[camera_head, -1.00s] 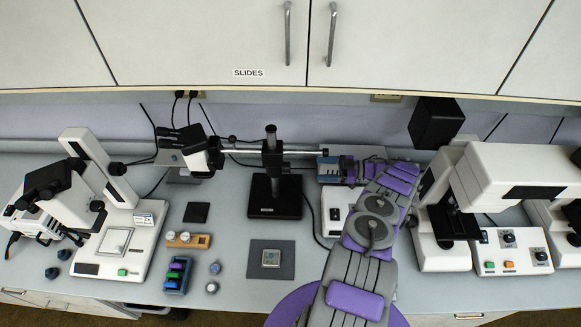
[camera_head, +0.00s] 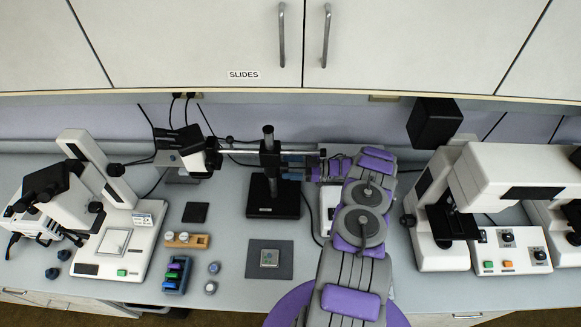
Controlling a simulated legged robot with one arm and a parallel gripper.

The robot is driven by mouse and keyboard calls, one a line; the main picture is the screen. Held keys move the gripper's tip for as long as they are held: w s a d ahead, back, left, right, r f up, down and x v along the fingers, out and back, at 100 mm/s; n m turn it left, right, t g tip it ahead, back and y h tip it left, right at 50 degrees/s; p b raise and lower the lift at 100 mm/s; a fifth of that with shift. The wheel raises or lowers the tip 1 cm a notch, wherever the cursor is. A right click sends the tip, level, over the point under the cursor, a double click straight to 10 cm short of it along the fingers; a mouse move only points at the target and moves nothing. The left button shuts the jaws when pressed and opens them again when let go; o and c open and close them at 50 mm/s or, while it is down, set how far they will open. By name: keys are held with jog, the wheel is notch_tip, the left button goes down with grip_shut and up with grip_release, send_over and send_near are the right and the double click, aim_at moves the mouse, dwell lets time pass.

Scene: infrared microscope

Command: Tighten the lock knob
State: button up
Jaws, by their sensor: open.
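The boom stand has a black post (camera_head: 268,136) on a black square base (camera_head: 273,203). A dark clamp block (camera_head: 269,158) sits on the post, and a silver horizontal boom (camera_head: 240,151) runs through it. The boom carries a microscope head (camera_head: 198,155) at its left end. My gripper (camera_head: 286,167) is open, just right of the clamp block and at about the boom's height, pointing left. The lock knob cannot be made out; the clamp's right side is partly hidden by my gripper. I cannot tell whether the fingers touch anything.
A dark mat (camera_head: 269,258) with a small square sample lies in front of the stand. A white microscope (camera_head: 105,225) stands left and a large white instrument (camera_head: 510,180) right. Cabinets (camera_head: 190,45) hang above. A slide rack (camera_head: 177,275) and small caps lie left of the mat.

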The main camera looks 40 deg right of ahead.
jog(key=shift+a, duration=0.15)
jog(key=shift+a+r, duration=0.1)
jog(key=shift+a, duration=0.3)
jog(key=c, duration=0.5)
jog(key=shift+d, duration=0.15)
jog(key=c, duration=0.5)
jog(key=shift+c, duration=0.2)
